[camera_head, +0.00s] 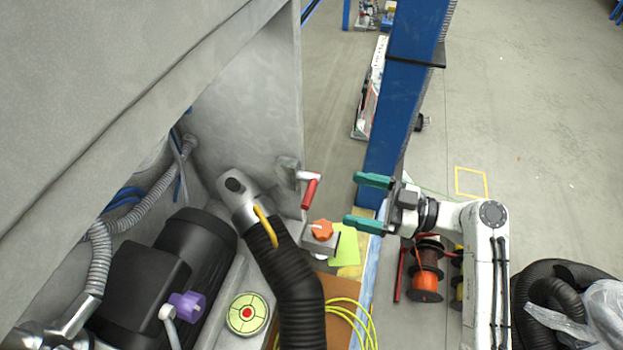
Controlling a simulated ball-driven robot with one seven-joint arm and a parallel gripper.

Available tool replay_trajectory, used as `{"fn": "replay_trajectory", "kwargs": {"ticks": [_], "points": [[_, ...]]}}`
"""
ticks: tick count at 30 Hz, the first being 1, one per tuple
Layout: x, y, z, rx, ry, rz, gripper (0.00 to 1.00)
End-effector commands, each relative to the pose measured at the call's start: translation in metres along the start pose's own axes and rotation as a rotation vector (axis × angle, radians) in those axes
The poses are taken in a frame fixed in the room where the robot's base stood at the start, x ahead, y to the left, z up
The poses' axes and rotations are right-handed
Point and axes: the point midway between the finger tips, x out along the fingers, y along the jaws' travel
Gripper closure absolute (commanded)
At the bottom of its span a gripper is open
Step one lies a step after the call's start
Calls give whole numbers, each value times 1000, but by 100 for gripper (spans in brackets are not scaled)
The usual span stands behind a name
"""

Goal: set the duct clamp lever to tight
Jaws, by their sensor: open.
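A black ribbed duct hose (292,285) runs up to a grey metal duct end (237,194). A yellow lever (265,226), which looks like the duct clamp lever, lies along the hose just below the metal collar. I cannot read any marking for tight or loose. My gripper (352,200) has two teal fingers spread apart, pointing left, with nothing between them. It is to the right of the yellow lever, apart from it, beyond the red-handled crank.
A red-handled crank (309,194) and an orange knob (322,230) stand between the hose and my gripper. A black motor (190,250), a purple knob (187,306) and a green round target (246,314) are left of the hose. A blue post (398,100) rises behind my gripper.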

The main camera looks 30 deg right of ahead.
Motion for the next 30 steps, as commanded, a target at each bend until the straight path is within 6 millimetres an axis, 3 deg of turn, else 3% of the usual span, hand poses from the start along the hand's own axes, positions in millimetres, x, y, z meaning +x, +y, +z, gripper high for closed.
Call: {"fn": "replay_trajectory", "kwargs": {"ticks": [5, 18, 30], "points": [[20, -1, -2, 1, 3, -5, 0], [93, -1, -2, 1, 1, -5, 0], [107, -1, 0, 1, 0, -2, 0]]}}
